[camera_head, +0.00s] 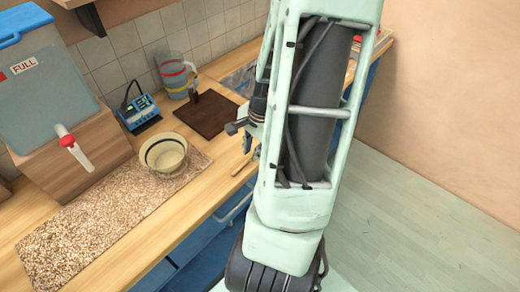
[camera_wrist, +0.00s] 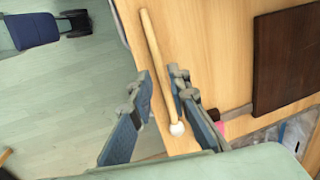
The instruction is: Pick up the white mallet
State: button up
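The white mallet, with a pale wooden handle (camera_wrist: 155,45) and a round white head (camera_wrist: 177,129), lies on the wooden counter near its edge in the wrist view. My gripper (camera_wrist: 161,78) is open, with one finger on each side of the handle in the picture. The head sits lower, between the fingers' bases. I see no finger closed on it; the height gap is hard to judge. In the head view a short tan stick (camera_head: 244,164), probably the handle, shows beside my arm, which hides much of that area.
A dark brown board (camera_head: 206,114) lies on the counter by the mallet. A cream bowl (camera_head: 164,155) stands on a speckled mat (camera_head: 92,229). A striped jug (camera_head: 177,75), a blue device (camera_head: 139,114) and a blue-lidded tank (camera_head: 45,85) stand further back.

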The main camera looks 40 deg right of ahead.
jog(key=shift+w+f, duration=0.25)
jog(key=shift+f, duration=0.9)
jog(key=shift+c, duration=0.4)
grip_shut()
